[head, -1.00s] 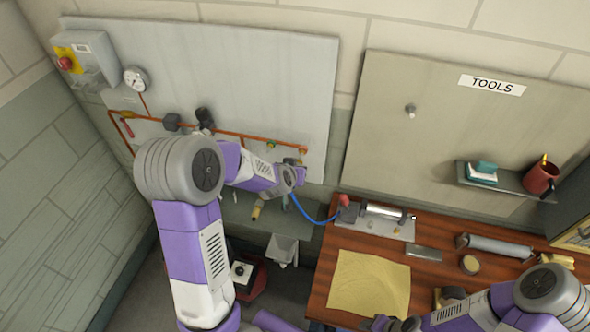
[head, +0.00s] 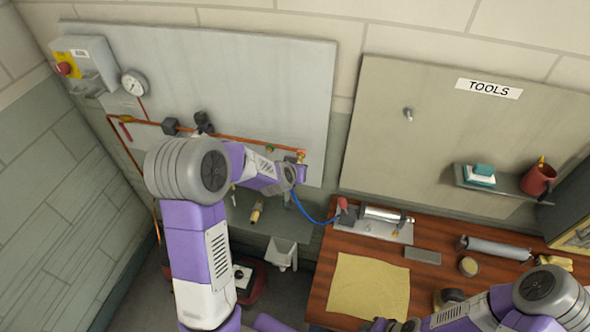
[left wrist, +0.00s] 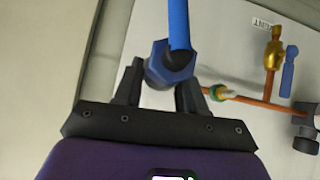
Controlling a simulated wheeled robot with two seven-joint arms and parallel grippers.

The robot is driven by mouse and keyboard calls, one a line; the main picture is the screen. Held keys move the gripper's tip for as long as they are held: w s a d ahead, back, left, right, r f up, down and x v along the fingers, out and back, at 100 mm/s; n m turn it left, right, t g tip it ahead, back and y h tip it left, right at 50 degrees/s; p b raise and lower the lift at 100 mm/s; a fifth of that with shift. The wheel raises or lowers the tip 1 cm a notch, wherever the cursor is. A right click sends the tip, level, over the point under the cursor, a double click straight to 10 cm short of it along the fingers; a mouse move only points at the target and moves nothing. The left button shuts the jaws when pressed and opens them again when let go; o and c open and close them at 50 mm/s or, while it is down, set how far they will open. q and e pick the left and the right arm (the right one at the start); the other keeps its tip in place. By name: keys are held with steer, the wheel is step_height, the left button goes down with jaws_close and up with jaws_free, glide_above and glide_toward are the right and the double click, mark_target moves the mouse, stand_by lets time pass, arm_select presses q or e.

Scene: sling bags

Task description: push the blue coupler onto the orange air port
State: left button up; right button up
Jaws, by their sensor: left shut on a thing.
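The blue coupler (left wrist: 158,68) is between the fingers of my left gripper (left wrist: 160,90) in the left wrist view. My left gripper is shut on it, and the blue hose (left wrist: 178,25) runs up from it. In the head view my left gripper is close to the wall panel, and the coupler is hidden behind my wrist. The orange air port (head: 301,156) appears at the right end of the copper pipe, just above my gripper. I cannot tell whether coupler and port touch. My right gripper (head: 395,325) is partly cut off at the bottom edge.
A green-ringed fitting (left wrist: 220,93) is beside the right finger. The hose (head: 312,214) hangs to a cylinder (head: 385,215) on the wooden bench (head: 325,275). A yellow cloth (head: 368,288) lies there. A small shelf (head: 285,222) sits below the panel.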

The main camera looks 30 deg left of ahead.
arm_select(q)
steer(key=shift+w+a, duration=0.1)
steer(key=shift+w, duration=0.35)
steer(key=o, duration=1.2)
steer(key=shift+o, duration=0.2)
steer(key=p+v, duration=0.1)
steer(key=v, duration=0.6)
steer(key=shift+s+r, duration=0.2)
steer(key=shift+f, duration=0.1)
